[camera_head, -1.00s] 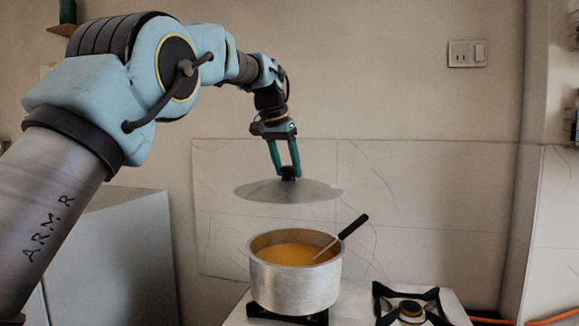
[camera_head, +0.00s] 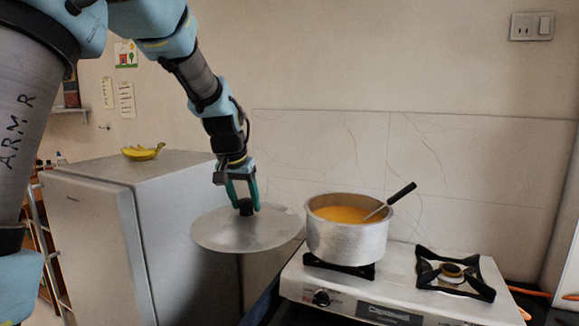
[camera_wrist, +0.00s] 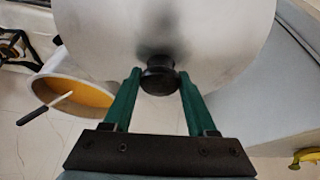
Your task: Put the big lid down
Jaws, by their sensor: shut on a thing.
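The big lid (camera_head: 265,234) is a round, flat, silvery disc with a black knob. My gripper (camera_head: 243,207) is shut on the knob and holds the lid level in the air, left of the pot and in front of the fridge's right side. In the wrist view, my gripper (camera_wrist: 157,80) has its green fingers on either side of the black knob, with the lid (camera_wrist: 215,40) beyond it. The metal pot (camera_head: 347,240) stands uncovered on the stove's left burner. It holds orange soup (camera_head: 345,215) and a black-handled ladle (camera_head: 402,193).
The white stove (camera_head: 400,292) has a free right burner (camera_head: 453,272). A grey fridge (camera_head: 95,240) stands at the left, with bananas (camera_head: 143,152) on its otherwise clear top. The tiled wall (camera_head: 480,160) is close behind the stove.

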